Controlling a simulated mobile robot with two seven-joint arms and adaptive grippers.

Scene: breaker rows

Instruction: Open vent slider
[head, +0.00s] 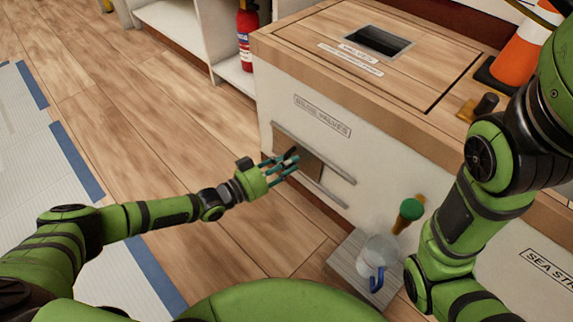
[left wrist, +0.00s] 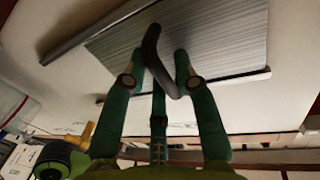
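The vent slider is a grey slatted panel (head: 311,166) held between two metal rails on the white cabinet front, below the "BILGE VALVES" label. It also shows in the left wrist view (left wrist: 225,38), with a dark curved handle (left wrist: 152,48) standing out from it. My left gripper (head: 289,162) is at the panel's left part. In the left wrist view its green fingers (left wrist: 160,62) are apart, with the handle between them. Gaps show beside the handle; whether any finger touches it, I cannot tell. My right arm is at the right, but its gripper is out of view.
A green-topped valve handle (head: 411,209) and a clear jug with a blue handle (head: 377,280) on a small step are right of the panel. A fire extinguisher (head: 246,38) stands behind. An orange cone (head: 522,52) is on the countertop.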

